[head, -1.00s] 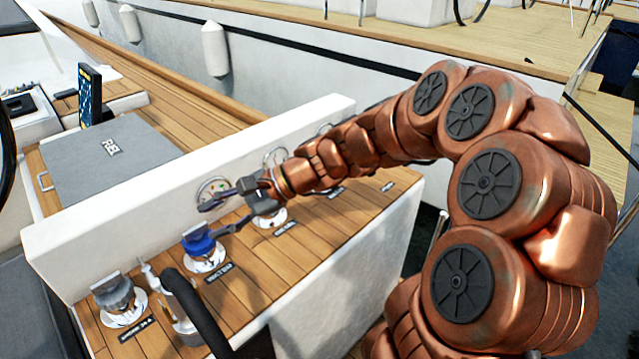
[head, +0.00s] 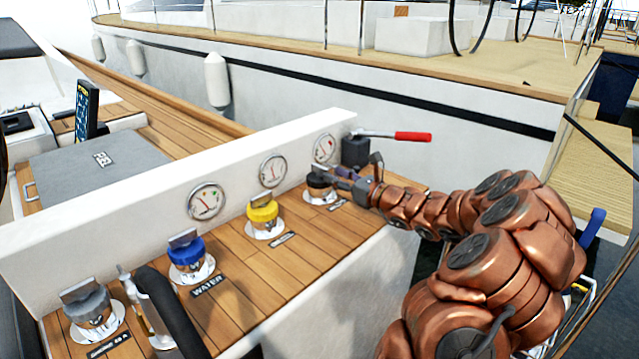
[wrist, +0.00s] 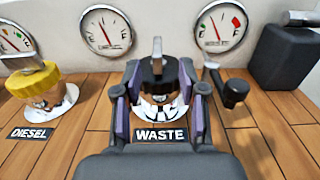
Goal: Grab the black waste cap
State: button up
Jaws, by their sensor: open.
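The black waste cap (head: 320,183) sits on its round metal deck fitting at the right end of the row of caps. In the wrist view the black cap (wrist: 158,72) has an upright metal tab and stands behind the WASTE label (wrist: 161,135). My gripper (head: 338,178) is at the cap, coming from the right. In the wrist view my gripper (wrist: 158,98) is open, with one purple-padded finger on each side of the cap. I cannot tell whether either finger touches it.
The yellow diesel cap (head: 262,211), blue water cap (head: 187,252) and grey cap (head: 86,302) stand to the left. A black block (head: 355,150) with a red-handled lever (head: 412,137) is just behind. The white wall with gauges (head: 207,201) runs behind the caps.

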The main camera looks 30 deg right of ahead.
aim_at(312, 165)
jog(key=x, duration=0.5)
jog(key=shift+w+a+b, duration=0.2)
jog(key=shift+a+b, duration=0.1)
jog(key=shift+b, duration=0.05)
jog(key=shift+w+r, duration=0.1)
jog(key=shift+w, duration=0.3)
jog(key=shift+c, duration=0.3)
grip_shut()
